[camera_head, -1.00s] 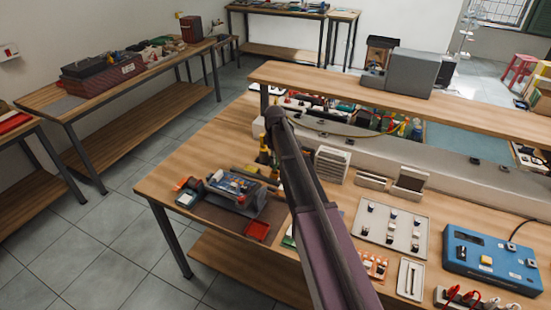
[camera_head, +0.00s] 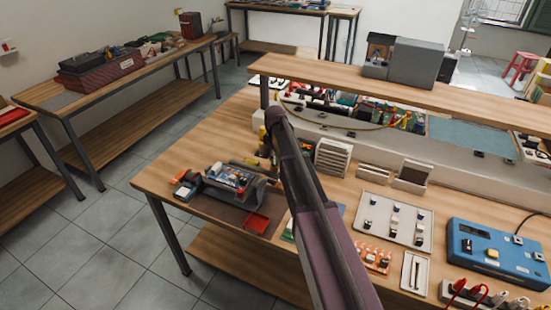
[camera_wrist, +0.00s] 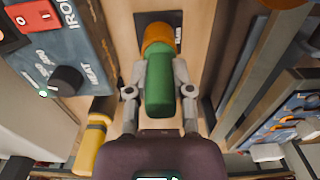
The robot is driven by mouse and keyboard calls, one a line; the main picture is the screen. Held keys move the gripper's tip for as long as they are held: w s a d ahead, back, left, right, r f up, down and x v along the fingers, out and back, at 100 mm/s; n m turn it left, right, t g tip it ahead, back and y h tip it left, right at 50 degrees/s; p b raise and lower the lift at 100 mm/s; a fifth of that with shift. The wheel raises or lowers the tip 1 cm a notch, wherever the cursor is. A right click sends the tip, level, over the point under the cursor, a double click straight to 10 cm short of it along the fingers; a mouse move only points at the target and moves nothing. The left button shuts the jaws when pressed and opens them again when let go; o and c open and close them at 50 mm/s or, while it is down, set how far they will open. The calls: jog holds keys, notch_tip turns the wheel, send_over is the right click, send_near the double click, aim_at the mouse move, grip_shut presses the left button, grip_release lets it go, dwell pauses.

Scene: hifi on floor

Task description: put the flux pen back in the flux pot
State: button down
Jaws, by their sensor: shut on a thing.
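In the wrist view my gripper (camera_wrist: 159,78) has one finger on each side of a green cylinder (camera_wrist: 158,85), which I take to be the flux pen, and is shut on it. An orange rounded part (camera_wrist: 157,38) sits at the green cylinder's far end, above a dark labelled patch (camera_wrist: 166,20). I cannot tell whether the orange part belongs to the pen or is the flux pot. In the head view my gripper is mostly hidden behind my arm, near the back left of the bench.
A yellow cylinder (camera_wrist: 92,145) stands left of my gripper, beside a blue-grey soldering station (camera_wrist: 55,60) with a knob. Dark bars and a blue board are close on the right. The head view shows a shelf (camera_head: 400,92) over the bench and a component tray (camera_head: 393,222).

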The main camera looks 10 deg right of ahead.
jog(key=shift+c, duration=2.1)
grip_release()
jog(key=o, duration=0.4)
jog(key=shift+r+p, duration=3.55)
jog(key=s+m, duration=0.3)
jog(key=s, duration=0.6)
jog(key=s+m, duration=0.4)
jog(key=s, duration=0.6)
jog(key=s+m, duration=0.3)
jog(key=s, duration=0.7)
jog(key=shift+m, duration=0.4)
